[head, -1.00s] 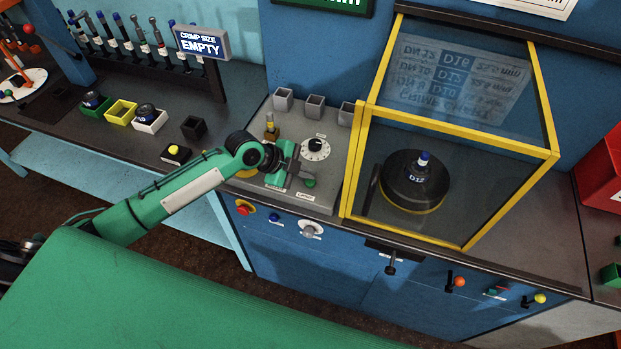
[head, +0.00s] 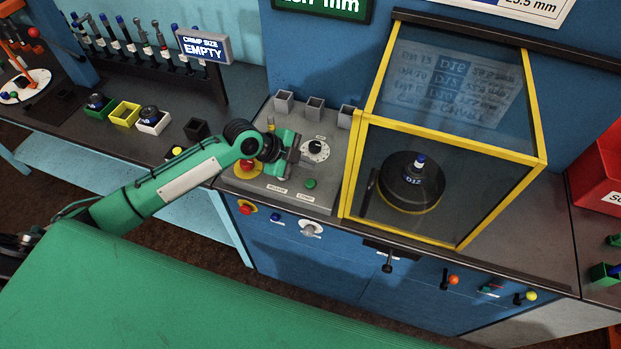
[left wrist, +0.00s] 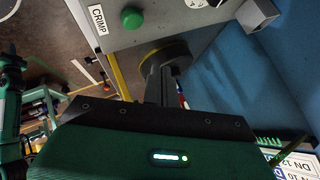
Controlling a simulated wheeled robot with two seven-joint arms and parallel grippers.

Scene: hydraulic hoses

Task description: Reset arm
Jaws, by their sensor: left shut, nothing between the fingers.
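My left arm reaches in from the left in the head view. Its gripper (head: 290,162) is shut and empty above the grey control panel (head: 328,192), beside the black-and-white dial (head: 315,151). In the left wrist view the dark closed fingers (left wrist: 165,68) stand apart from the green button (left wrist: 132,17) next to the CRIMP label. That green button (head: 310,183) is uncovered in the head view. A red mushroom button (head: 248,167) on a yellow base lies just left of the gripper, partly hidden by my arm. My right gripper is not in view.
A yellow-framed clear guard box (head: 352,170) stands right of the panel, enclosing a black crimp head (head: 411,182) marked D12. Small grey cups (head: 314,107) line the panel's back. Left are coloured trays (head: 124,113), a tool rack and a sign (head: 203,47) reading EMPTY.

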